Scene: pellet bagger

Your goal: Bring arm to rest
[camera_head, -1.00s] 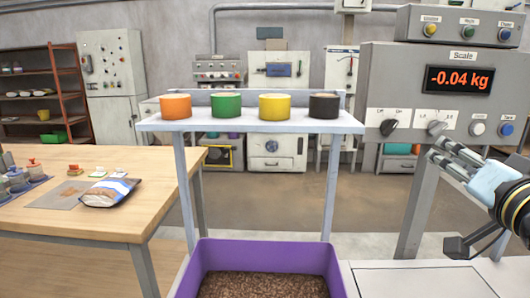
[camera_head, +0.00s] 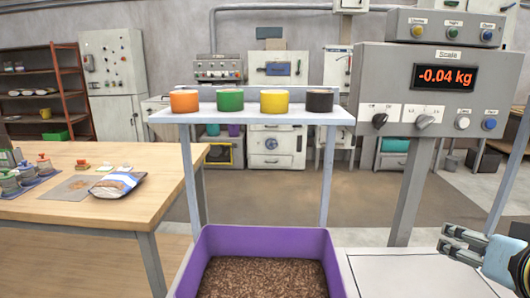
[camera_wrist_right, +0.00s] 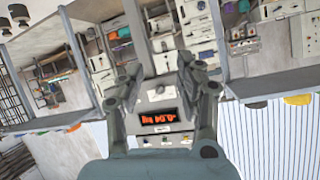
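My right gripper (camera_head: 452,243) is at the lower right edge of the head view, low and apart from the scale panel. In the right wrist view the right gripper (camera_wrist_right: 160,78) has its two fingers spread with nothing between them. The grey scale panel (camera_head: 395,75) has a lit display (camera_head: 445,77) reading -0.04 kg. Below the display are a dark knob (camera_head: 380,120), a grey knob (camera_head: 425,122), a white button (camera_head: 462,123) and a blue button (camera_head: 489,124). My left gripper is not in view.
A purple bin (camera_head: 265,240) of brown pellets stands at the front middle. A white shelf (camera_head: 250,117) behind it holds orange, green, yellow and black containers. A wooden table (camera_head: 90,215) at left carries a filled bag (camera_head: 118,185). A pale flat surface (camera_head: 400,275) lies right of the bin.

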